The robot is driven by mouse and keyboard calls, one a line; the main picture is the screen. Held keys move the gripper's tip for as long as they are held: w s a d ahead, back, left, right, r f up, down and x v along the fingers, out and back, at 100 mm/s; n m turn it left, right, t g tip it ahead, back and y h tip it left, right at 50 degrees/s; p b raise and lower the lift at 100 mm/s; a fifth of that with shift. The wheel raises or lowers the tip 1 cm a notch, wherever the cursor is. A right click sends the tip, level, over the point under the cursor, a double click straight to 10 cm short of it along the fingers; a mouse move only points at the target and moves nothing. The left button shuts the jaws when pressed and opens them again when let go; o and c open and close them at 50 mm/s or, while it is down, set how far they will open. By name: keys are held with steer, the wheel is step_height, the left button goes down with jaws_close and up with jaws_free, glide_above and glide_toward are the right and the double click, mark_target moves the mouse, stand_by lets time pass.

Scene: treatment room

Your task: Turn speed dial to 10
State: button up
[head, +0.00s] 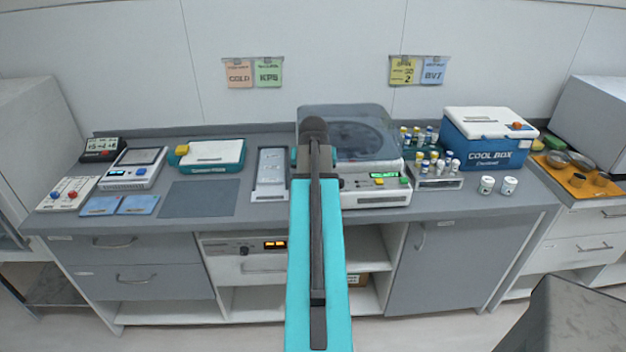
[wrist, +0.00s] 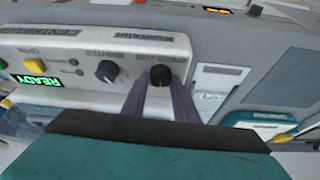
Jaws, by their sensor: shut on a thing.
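The grey centrifuge (head: 376,186) stands at the middle of the counter, its green display and buttons facing me. In the wrist view its white front panel (wrist: 58,52) is turned over, with a green READY display and two black dials. My gripper (wrist: 160,88) has its two fingers on either side of the dial nearest the panel's end (wrist: 160,74). They are shut on it. This looks like the speed dial, but its label is too blurred to read surely, and its setting cannot be told. The other dial (wrist: 107,71) is free. In the head view my arm hides the dials and fingertips.
A sample rack (head: 438,183) and white jars (head: 486,185) stand right of the centrifuge, with a blue cool box (head: 488,140) behind. A pale tray (head: 269,178) lies left of it. A bare grey mat (head: 198,199) lies farther left.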

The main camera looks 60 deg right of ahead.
steer(key=n, duration=0.1)
steer(key=n+t+y, duration=0.1)
steer(key=n, duration=0.3)
steer(key=shift+d+b, duration=0.25)
steer(key=shift+b, duration=0.05)
steer(key=shift+s+n+t+y+b, duration=0.1)
steer(key=shift+n+t+y+b, duration=0.35)
steer(key=shift+n, duration=0.75)
steer(key=shift+n+t+y, duration=0.15)
steer(key=shift+n+y, duration=0.5)
steer(key=shift+n, duration=0.55)
steer(key=o, duration=1.1)
steer(key=shift+c, duration=0.2)
steer(key=shift+s+r, duration=0.1)
steer(key=d+b+v, duration=0.1)
steer(key=b+v, duration=0.2)
steer(key=v, duration=1)
steer(key=shift+a+r, duration=0.3)
steer(key=shift+a, duration=0.15)
